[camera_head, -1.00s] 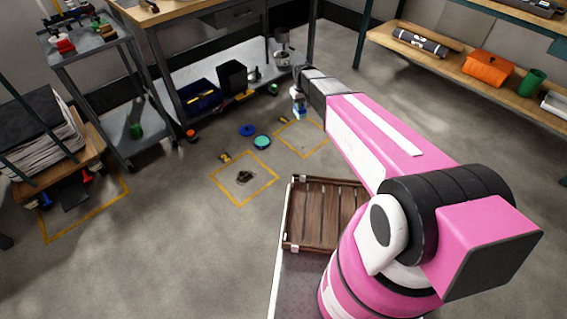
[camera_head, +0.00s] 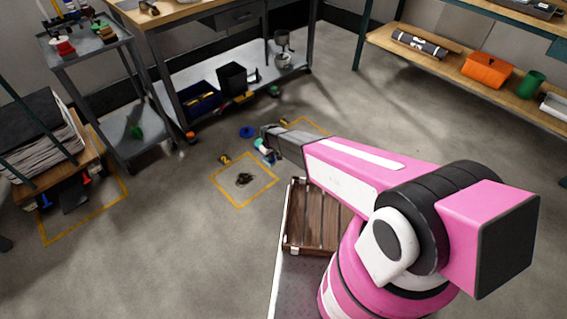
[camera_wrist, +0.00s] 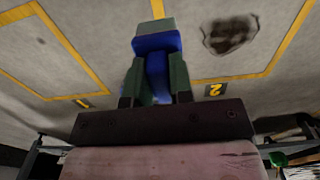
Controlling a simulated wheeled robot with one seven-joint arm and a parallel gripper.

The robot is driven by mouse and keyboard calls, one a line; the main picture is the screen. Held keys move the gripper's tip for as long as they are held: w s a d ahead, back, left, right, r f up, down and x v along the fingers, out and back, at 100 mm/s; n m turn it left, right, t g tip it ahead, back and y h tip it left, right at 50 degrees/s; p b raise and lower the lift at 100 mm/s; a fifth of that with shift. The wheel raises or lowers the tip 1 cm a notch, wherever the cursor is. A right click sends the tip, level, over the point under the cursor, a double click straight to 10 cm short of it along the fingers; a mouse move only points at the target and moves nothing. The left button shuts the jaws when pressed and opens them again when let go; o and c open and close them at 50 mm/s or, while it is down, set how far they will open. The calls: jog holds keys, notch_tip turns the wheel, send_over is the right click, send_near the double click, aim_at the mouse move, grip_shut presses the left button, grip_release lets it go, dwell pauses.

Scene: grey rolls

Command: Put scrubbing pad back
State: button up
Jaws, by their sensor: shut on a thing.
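My gripper (camera_wrist: 155,78) is shut on a blue-handled scrubbing pad (camera_wrist: 156,45) with a grey-green block at its far end. The pad is held above the grey floor. In the head view my gripper (camera_head: 266,148) is small and hangs over the floor to the right of the yellow square marked 2; the pad is too small there to make out clearly. A dark stain (camera_head: 244,179) lies inside that square, and it also shows in the wrist view (camera_wrist: 230,35), to the right of the pad.
A wooden crate (camera_head: 297,248) sits on my base. A workbench (camera_head: 185,20) with a lower shelf stands at the back, a trolley (camera_head: 88,48) at left, and shelving (camera_head: 450,70) at right. Open floor lies between.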

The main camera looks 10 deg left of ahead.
jog(key=shift+w+d+f, duration=1.05)
jog(key=shift+w+f, duration=0.5)
jog(key=shift+f, duration=0.25)
jog(key=shift+w+d+f, duration=1.1)
jog(key=shift+w+f, duration=0.4)
jog(key=shift+f, duration=0.25)
jog(key=shift+w+d+f, duration=1.05)
jog(key=shift+w+f, duration=0.5)
jog(key=shift+f, duration=0.25)
jog(key=shift+f, duration=0.2)
jog(key=o, duration=0.8)
jog(key=shift+o, duration=0.2)
jog(key=shift+r, duration=0.1)
